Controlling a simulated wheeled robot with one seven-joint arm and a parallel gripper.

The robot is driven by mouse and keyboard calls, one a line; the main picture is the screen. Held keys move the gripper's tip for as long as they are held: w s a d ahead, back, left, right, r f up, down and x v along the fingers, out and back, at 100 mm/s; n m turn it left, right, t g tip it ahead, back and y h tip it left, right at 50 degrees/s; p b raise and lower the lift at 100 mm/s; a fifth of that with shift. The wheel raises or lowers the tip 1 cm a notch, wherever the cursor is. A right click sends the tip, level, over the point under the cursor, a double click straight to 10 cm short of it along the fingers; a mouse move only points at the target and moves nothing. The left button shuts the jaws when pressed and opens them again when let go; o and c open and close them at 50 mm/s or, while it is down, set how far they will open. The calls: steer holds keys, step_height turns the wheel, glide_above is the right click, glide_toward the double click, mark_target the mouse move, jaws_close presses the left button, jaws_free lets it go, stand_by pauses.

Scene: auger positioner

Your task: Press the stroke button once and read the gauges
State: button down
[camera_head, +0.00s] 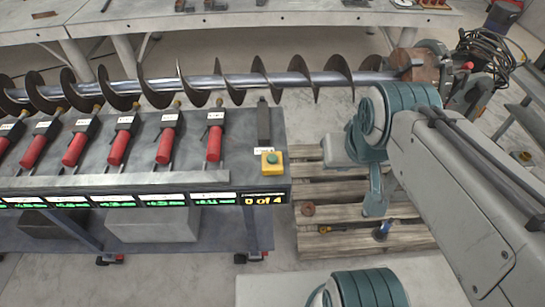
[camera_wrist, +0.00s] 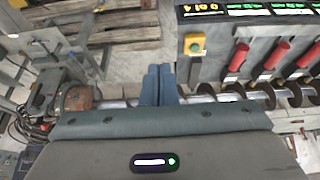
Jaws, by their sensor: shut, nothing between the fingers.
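The stroke button is a green button on a yellow box (camera_head: 272,161) at the right end of the grey bench. It also shows in the wrist view (camera_wrist: 194,45), left of the gauges. Several red-bodied gauges (camera_head: 118,147) stand in a row to its left. Green readouts (camera_head: 163,201) run along the bench front, too small to read surely. A yellow display (camera_head: 265,199) below the button appears to read "0 of 4". My gripper (camera_wrist: 158,68) is shut and empty in the wrist view, its blue fingers together. They look apart from the button box, to its lower left there.
A long auger (camera_head: 215,82) runs behind the gauges to a brown end block (camera_head: 413,66). A dark upright post (camera_head: 263,122) stands just behind the button box. A wooden pallet (camera_head: 335,238) with small parts lies on the floor right of the bench.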

step_height(320, 180, down, 9)
steer(key=b, duration=0.7)
steer(key=shift+w+r+g, duration=0.2)
steer(key=shift+w+g, duration=0.05)
steer(key=shift+g, duration=0.15)
steer(key=shift+s, duration=0.1)
